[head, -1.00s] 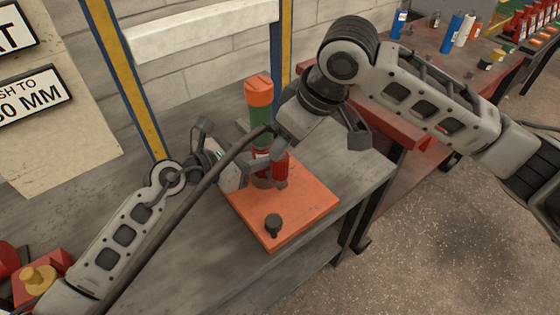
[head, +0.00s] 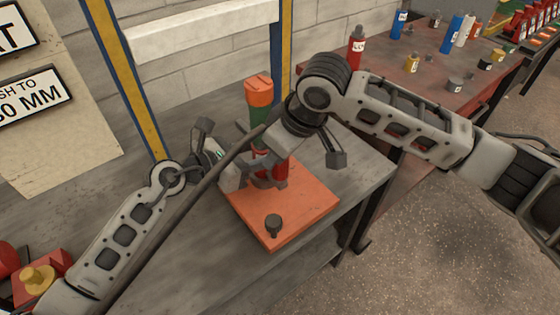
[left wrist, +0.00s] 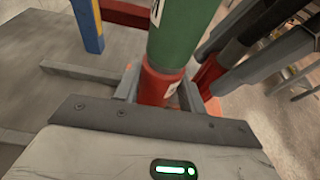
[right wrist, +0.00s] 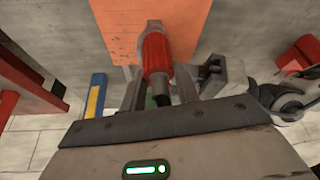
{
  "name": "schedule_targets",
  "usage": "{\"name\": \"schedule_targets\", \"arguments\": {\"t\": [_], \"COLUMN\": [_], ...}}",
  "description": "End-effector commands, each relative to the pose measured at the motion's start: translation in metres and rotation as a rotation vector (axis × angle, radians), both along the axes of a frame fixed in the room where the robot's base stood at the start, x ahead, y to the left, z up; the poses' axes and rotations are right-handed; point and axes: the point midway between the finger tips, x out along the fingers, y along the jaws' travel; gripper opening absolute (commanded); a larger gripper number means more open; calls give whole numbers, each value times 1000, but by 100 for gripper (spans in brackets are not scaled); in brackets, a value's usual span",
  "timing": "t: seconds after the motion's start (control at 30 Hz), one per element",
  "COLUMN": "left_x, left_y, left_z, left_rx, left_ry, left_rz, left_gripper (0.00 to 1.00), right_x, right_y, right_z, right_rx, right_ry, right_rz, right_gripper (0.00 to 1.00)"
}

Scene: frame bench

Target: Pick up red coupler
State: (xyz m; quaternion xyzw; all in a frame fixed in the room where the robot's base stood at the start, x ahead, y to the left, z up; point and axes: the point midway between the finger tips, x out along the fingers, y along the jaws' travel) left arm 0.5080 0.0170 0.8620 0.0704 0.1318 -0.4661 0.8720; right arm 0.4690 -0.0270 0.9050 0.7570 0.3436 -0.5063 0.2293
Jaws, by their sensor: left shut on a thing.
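The red coupler (head: 281,168), ribbed in the right wrist view (right wrist: 155,52), stands over the orange plate (head: 305,205). An upright green cylinder (head: 262,115) with an orange cap (head: 258,88) is close beside it. My left gripper (head: 266,180) comes in from the left. In the left wrist view its fingers close around the smooth red part (left wrist: 158,88) under the green cylinder (left wrist: 183,35). My right gripper (right wrist: 160,92) has its fingers on both sides of the coupler's near end, with gaps visible. My right wrist hides part of the coupler in the head view.
A dark knob (head: 273,224) stands on the plate's front part. The grey bench (head: 190,260) is clear in front of it. A red bench (head: 380,100) with several bottles is at the back right. A red block with a yellow knob (head: 35,277) is at lower left.

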Motion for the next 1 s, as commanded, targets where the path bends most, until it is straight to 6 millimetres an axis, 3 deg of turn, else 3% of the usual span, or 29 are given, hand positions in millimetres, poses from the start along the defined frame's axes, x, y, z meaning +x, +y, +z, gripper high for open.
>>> {"name": "schedule_targets", "arguments": {"t": [0.27,0.47,1.0], "left_x": [0,0,0], "left_y": [1,1,0], "left_z": [-1,-1,-1], "left_rx": [2,3,3], "left_ry": [2,2,2], "left_rz": [0,0,0], "left_gripper": [0,0,0], "right_x": [1,1,0], "right_y": [0,1,1], "right_z": [5,37,211], "right_rx": [2,5,2], "right_ry": [-3,-8,-6], "right_rz": [0,3,0], "right_gripper": [4,4,4]}}
